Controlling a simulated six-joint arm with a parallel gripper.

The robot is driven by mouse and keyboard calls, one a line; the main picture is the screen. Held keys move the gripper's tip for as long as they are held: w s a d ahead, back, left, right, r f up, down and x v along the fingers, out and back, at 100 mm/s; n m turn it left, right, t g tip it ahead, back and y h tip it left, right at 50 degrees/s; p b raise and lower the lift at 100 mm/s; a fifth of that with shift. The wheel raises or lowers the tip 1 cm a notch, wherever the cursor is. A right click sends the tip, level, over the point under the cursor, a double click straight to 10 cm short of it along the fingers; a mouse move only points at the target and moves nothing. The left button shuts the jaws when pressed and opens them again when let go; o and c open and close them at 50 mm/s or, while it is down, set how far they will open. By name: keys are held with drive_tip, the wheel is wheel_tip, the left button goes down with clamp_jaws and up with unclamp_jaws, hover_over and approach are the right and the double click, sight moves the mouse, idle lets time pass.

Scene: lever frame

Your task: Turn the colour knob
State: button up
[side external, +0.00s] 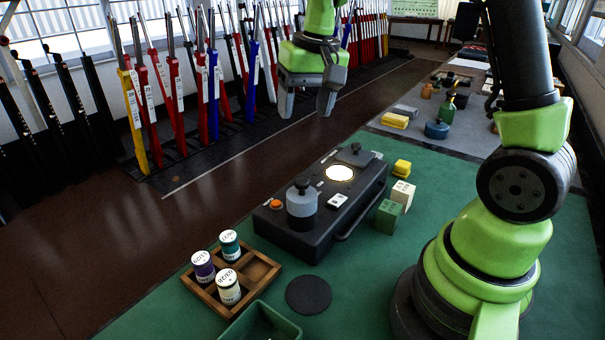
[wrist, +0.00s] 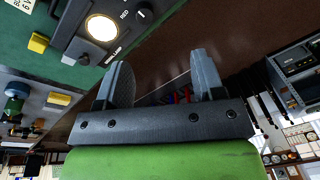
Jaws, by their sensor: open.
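A dark control box (side external: 348,216) stands on the green table top. A large grey knob with a black cap (side external: 302,203) rises from its near end. A flat black fitting with a small top (side external: 355,154) sits at its far end. Which one is the colour knob is not fully clear. A round white lamp (side external: 340,173) glows between them; it also shows in the wrist view (wrist: 101,27), near a "RED" label and a partly cut-off knob (wrist: 145,13). My gripper (side external: 307,104) is open and empty, above and beyond the box, apart from it.
A wooden tray (side external: 238,305) holds several labelled jars. A black disc (side external: 308,294), green block (side external: 388,216), cream block (side external: 402,195) and yellow block (side external: 402,167) lie near the box. An orange button (side external: 275,204) is on the box. Rows of coloured levers (side external: 215,85) stand behind.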

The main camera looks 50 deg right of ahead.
drive_tip(key=shift+m+g, duration=0.3)
drive_tip(key=shift+g, duration=0.6)
drive_tip(key=w+d+f, duration=0.1)
drive_tip(key=f, duration=0.4)
drive_tip(key=w+d+f, duration=0.1)
drive_tip(key=f, duration=0.5)
drive_tip(key=w+d+f, duration=0.1)
drive_tip(key=f, duration=0.4)
drive_tip(key=shift+d+f, duration=0.1)
drive_tip(key=shift+f, duration=0.3)
drive_tip(key=c, duration=0.9)
